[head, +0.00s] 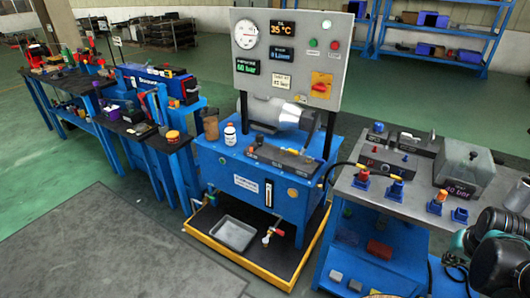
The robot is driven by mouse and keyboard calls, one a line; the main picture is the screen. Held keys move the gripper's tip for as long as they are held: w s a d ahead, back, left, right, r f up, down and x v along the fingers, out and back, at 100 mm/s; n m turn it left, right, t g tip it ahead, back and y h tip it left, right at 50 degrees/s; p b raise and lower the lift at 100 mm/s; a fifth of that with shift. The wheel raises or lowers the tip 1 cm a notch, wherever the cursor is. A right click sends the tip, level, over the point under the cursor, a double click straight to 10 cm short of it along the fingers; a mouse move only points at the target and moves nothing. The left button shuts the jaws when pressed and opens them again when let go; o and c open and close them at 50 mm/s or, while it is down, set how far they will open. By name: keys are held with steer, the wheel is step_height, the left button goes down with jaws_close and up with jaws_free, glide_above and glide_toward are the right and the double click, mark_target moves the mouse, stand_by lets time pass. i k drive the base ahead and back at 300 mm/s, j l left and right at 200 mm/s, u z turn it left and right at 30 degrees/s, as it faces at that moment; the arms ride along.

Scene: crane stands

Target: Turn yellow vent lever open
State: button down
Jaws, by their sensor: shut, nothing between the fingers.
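Several small yellow parts show in the head view, and I cannot tell which is the vent lever. On the grey bench at the right, a yellow bar tops a blue fitting (396,187). A red fitting (362,177) with a yellow top is to its left. An orange-yellow part (440,195) on a blue base stands nearer the bench's front right. A small yellow piece (310,152) sits at the right end of the dark valve block on the blue power unit. Their open or shut positions are too small to read. My gripper is not visible; only my dark arm links show at the lower right.
The blue power unit (230,165) stands in a yellow-edged tray, under a grey gauge panel (330,45). A clear-covered box (465,170) stands on the right bench (415,200). Floor at the left front is free.

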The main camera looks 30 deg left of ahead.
mark_target(295, 152)
steer(key=u, duration=1.25)
steer(key=i+l, duration=0.15)
steer(key=i, duration=0.3)
